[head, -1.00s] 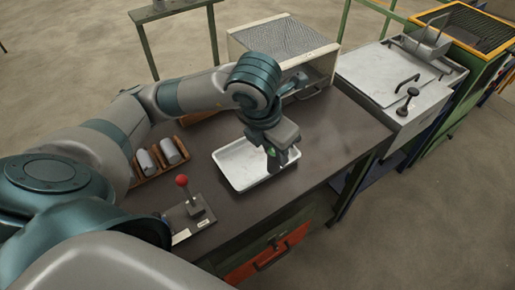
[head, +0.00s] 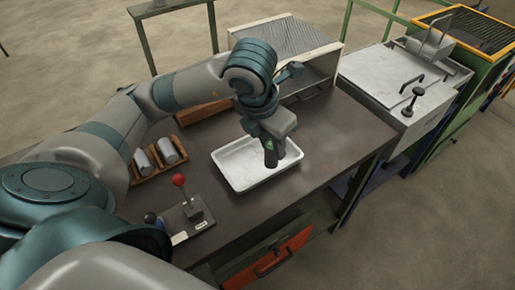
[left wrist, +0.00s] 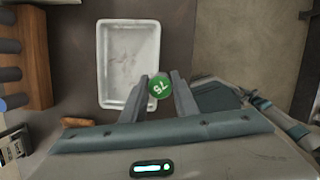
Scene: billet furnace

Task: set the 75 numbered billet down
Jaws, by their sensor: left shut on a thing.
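The 75 billet shows its green end cap (left wrist: 159,87), marked 75, in the left wrist view; in the head view its dark body (head: 271,158) is partly hidden by the hand. My left gripper (left wrist: 160,92) is shut on it, with one finger on each side of the cap. In the head view my left gripper (head: 269,143) hangs over the right part of a white shallow tray (head: 232,178). I cannot tell whether the billet touches the tray floor. The tray looks empty otherwise. My right gripper is not in view.
A wooden rack (head: 150,169) with grey cylinders stands left of the tray. A red-knobbed lever (head: 179,181) is at the front left. A box with a ridged top (head: 285,36) stands behind. The dark bench (head: 335,130) is clear right of the tray.

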